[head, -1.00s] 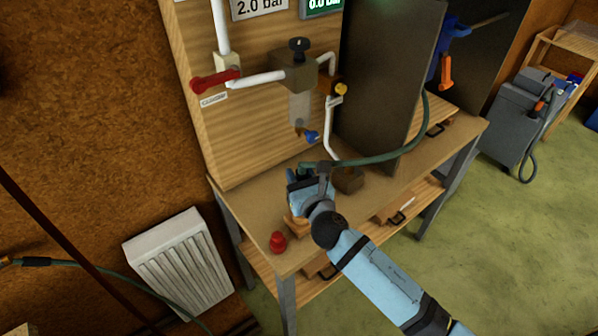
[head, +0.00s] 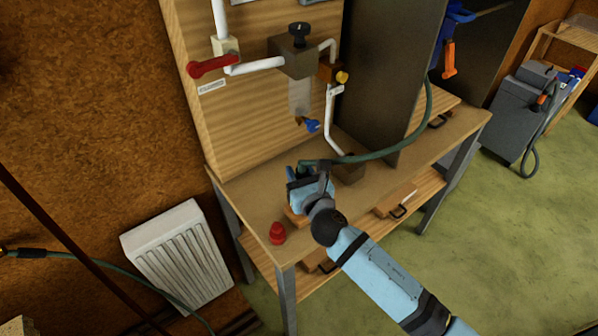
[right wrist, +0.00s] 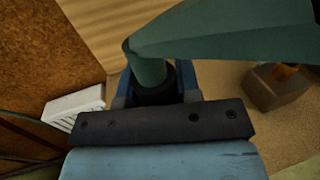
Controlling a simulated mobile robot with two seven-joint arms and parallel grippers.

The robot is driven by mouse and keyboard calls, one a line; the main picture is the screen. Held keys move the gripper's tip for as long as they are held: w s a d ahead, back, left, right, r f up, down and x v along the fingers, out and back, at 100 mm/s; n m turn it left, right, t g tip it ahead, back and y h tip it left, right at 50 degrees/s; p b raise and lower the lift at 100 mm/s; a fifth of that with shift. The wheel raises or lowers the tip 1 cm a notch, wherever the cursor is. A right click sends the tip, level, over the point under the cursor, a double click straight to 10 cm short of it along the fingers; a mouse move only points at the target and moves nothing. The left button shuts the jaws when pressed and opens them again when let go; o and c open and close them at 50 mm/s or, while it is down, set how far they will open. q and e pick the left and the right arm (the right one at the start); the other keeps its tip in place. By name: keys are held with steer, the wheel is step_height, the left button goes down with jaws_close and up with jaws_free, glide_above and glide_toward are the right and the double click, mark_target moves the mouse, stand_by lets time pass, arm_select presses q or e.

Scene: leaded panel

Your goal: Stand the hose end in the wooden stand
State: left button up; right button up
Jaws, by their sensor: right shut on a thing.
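The green hose (head: 388,148) runs from the dark upright panel to my right gripper (head: 308,174). That gripper is shut on the hose near its end, above the bench's left part. In the right wrist view the hose (right wrist: 220,35) bends down between the blue fingers (right wrist: 155,92), where a dark collar shows; its tip is hidden. A pale wooden piece (head: 295,218), which seems to be the wooden stand, shows partly beneath the gripper. The gripper and arm cover most of it, so I cannot tell whether the hose end touches it. My left gripper is not in view.
A brown block (head: 349,171) stands on the bench (head: 250,195) right of the gripper, below the white pipe (head: 331,125). A red knob-like object (head: 277,233) stands near the front left edge. The dark panel (head: 385,80) rises behind. A white radiator (head: 178,255) stands left.

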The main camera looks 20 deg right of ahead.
steer(key=shift+p, duration=0.55)
stand_by(1.0)
steer(key=shift+f+b, duration=1.65)
steer(key=shift+f, duration=0.4)
steer(key=o, duration=1.1)
steer(key=shift+s, duration=0.1)
steer(key=shift+s+d+b, duration=0.2)
steer(key=shift+s+b, duration=0.1)
steer(key=shift+s, duration=1.95)
steer(key=shift+s+d+b, duration=0.2)
steer(key=shift+s+b, duration=0.15)
steer(key=shift+s, duration=1.95)
steer(key=shift+s+d+b, duration=0.2)
steer(key=shift+s+b, duration=0.1)
steer(key=shift+s, duration=1.95)
